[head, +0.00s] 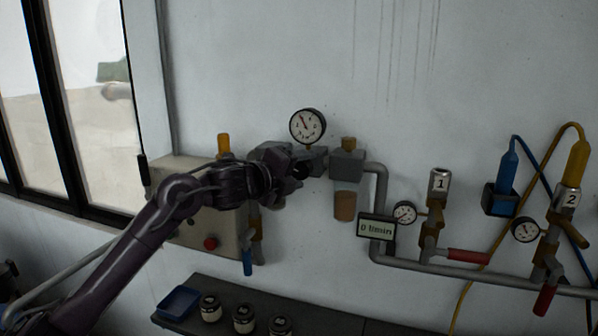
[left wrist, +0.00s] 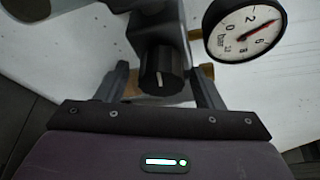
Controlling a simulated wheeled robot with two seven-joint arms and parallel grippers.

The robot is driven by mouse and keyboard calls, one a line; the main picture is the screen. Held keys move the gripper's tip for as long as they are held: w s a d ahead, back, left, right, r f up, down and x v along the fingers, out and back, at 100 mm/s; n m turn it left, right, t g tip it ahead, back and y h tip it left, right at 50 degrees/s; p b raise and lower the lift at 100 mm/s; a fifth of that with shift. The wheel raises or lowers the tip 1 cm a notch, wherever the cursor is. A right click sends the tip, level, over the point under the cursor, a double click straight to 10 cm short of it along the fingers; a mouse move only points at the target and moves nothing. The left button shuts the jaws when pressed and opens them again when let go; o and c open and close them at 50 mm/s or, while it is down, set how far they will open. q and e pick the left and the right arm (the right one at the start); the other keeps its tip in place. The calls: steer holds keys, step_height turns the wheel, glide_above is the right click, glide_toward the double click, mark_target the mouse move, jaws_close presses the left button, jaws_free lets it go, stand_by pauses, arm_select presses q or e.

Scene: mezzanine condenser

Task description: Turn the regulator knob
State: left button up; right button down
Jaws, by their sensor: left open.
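The regulator knob (left wrist: 163,72) is a black ribbed cylinder with a white mark line, on a grey regulator body (left wrist: 157,25) in the left wrist view. In the head view the knob (head: 300,171) shows dark and partly covered by my gripper, below the round pressure gauge (head: 308,126). The gauge, with a red needle, also shows in the left wrist view (left wrist: 245,30). My left gripper (head: 287,168) is open, with one finger on each side of the knob. Its fingers (left wrist: 163,88) look apart from the knob, though contact is hard to judge. My right gripper is not in view.
A beige box (head: 205,235) with a red button is behind my left arm. A grey filter block (head: 347,165) and pipe run to the right, with a flow display (head: 376,227) and red-handled valves. A shelf (head: 340,322) with several jars and a blue tray (head: 178,302) lies below.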

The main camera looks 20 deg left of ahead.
arm_select(q)
steer(key=b+v, duration=0.3)
steer(key=v, duration=0.4)
steer(key=shift+s, duration=0.35)
steer(key=shift+a, duration=0.2)
